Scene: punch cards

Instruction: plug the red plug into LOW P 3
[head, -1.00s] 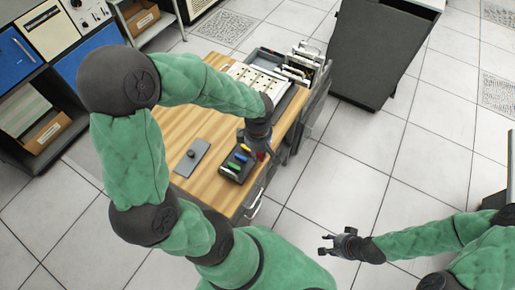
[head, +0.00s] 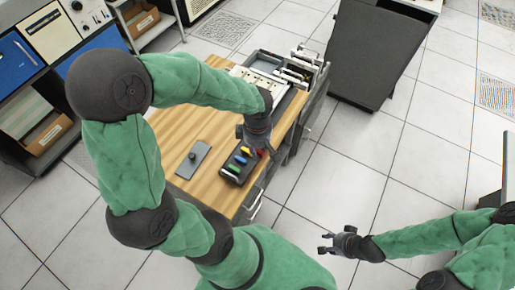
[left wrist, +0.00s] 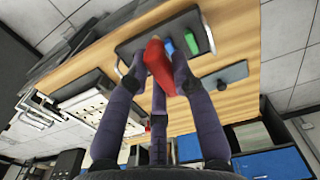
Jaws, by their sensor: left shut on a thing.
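My left gripper (head: 257,146) is shut on the red plug (left wrist: 160,65), which sits between its fingers in the left wrist view. In the head view the red plug (head: 261,152) shows only as a small bit of red below the fingers, beside the dark plug holder (head: 227,178). A white panel (head: 243,72) lies at the far end of the wooden table, partly hidden by my left arm; it also shows in the left wrist view (left wrist: 80,98). Its labels are too small to read. My right gripper (head: 328,243) is open and empty, over the floor at the lower right.
The holder carries yellow (head: 246,152), blue (head: 239,159) and green (head: 234,169) plugs. A grey plate with a black knob (head: 192,160) lies to its left. Open trays (head: 300,65) stand beside the panel. The wooden tabletop (head: 190,110) has bare room.

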